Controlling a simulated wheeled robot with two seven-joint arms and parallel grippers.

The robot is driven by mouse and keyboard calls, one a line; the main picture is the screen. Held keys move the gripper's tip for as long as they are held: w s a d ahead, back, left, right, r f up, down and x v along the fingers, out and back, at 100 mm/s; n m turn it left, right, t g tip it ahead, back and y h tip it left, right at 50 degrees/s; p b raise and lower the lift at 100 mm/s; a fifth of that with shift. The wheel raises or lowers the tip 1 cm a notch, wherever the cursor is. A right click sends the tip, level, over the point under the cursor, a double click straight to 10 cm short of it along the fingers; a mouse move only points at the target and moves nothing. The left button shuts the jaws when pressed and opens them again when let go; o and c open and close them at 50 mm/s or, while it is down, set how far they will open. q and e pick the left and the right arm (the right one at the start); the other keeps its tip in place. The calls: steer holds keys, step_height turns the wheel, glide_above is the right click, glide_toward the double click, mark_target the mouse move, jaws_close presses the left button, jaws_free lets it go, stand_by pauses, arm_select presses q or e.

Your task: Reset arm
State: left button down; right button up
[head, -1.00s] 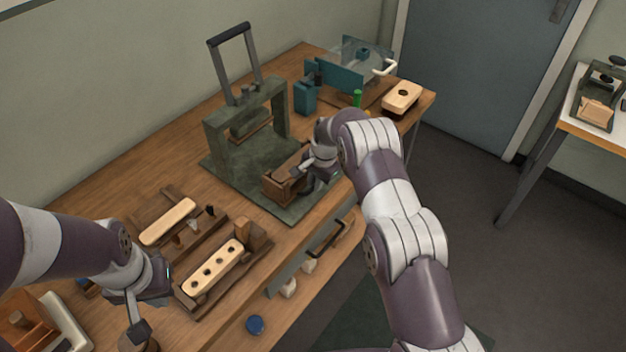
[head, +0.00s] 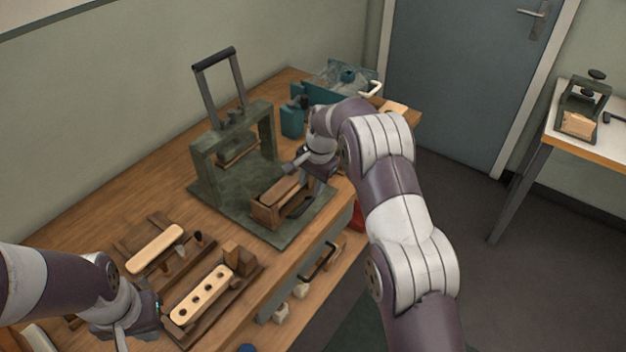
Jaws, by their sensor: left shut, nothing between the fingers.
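My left gripper (head: 122,338) is at the lower left, pointing down at the bottom edge of the head view. It is shut and empty, near the front of the bench. My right gripper (head: 292,167) is just above the right end of a wooden box-like fixture (head: 268,212) on the base of a green press (head: 206,160). Its fingers are small and partly hidden by the wrist, so I cannot tell if they are open or shut.
A pale brush block with dark holes (head: 201,295) sits in a wooden holder beside a plain pale block (head: 155,249). A teal machine (head: 345,80) stands at the bench's far end. A side table (head: 590,141) is at right. Floor shows between.

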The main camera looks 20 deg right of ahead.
steer(key=r, duration=0.2)
steer(key=shift+s+d+r, duration=0.2)
steer(key=shift+r, duration=0.15)
steer(key=s+a+r+n+h, duration=0.1)
steer(key=s+n, duration=0.9)
steer(key=s, duration=2)
step_height(320, 180, up, 2)
steer(key=shift+s+a+n, duration=0.3)
steer(key=shift+s+n, duration=0.1)
